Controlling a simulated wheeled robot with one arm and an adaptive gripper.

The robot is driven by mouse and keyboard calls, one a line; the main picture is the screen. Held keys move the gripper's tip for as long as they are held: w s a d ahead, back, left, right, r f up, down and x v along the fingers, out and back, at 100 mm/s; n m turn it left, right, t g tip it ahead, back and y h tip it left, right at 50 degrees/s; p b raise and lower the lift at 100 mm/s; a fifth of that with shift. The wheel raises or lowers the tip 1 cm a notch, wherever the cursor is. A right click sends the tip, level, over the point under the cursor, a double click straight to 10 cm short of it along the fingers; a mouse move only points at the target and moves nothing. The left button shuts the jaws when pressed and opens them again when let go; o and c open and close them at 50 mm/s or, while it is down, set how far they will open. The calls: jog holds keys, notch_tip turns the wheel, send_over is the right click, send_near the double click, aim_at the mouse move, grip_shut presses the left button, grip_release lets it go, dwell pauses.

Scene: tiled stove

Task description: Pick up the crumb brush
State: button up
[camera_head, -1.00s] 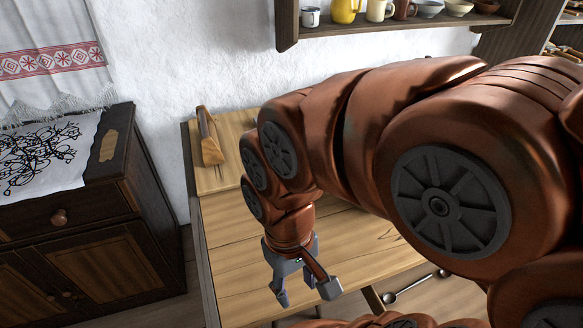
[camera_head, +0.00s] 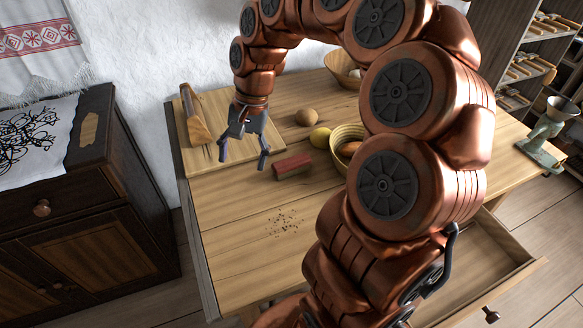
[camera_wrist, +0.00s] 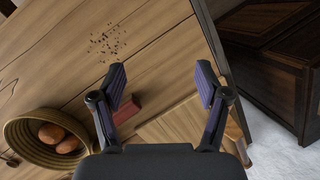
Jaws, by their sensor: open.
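The crumb brush appears to be the small block with a red top and paler lower side (camera_head: 292,166), lying on the wooden table (camera_head: 225,200). Dark crumbs (camera_head: 284,221) lie scattered in front of it. My gripper (camera_head: 243,158) is open and empty, above the table to the left of the brush and apart from it. In the wrist view, the brush (camera_wrist: 127,110) shows just inside the left finger of my gripper (camera_wrist: 161,85), which partly hides it. The crumbs (camera_wrist: 105,40) are beyond the fingertips there.
A cutting board (camera_head: 193,158) with a wooden wedge-shaped thing (camera_head: 194,115) is at the back left. A drawer (camera_head: 520,272) stands open at the right.

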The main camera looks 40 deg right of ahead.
jog(key=w+d+f+m+y, duration=0.1)
jog(key=w+d+f+m, duration=0.45)
jog(key=d, duration=0.45)
jog(key=m+t+b, duration=0.1)
jog(key=m, duration=0.5)
send_over(293, 161)
jog(key=d, duration=0.2)
jog(key=f, duration=0.7)
jog(key=shift+s+f, duration=0.1)
jog(key=shift+s, duration=0.2)
jog(key=shift+f, duration=0.2)
jog(key=shift+p+x, duration=0.35)
jog(key=shift+x, duration=1.25)
jog(key=shift+w+d+p+x, duration=0.15)
jog(key=shift+p+x, duration=0.15)
jog(key=shift+x, duration=0.75)
jog(key=shift+w+d+p+x, duration=0.15)
jog(key=shift+p+x, duration=0.1)
jog(key=shift+x, duration=0.8)
jog(key=shift+f, duration=0.3)
jog(key=c, duration=1.3)
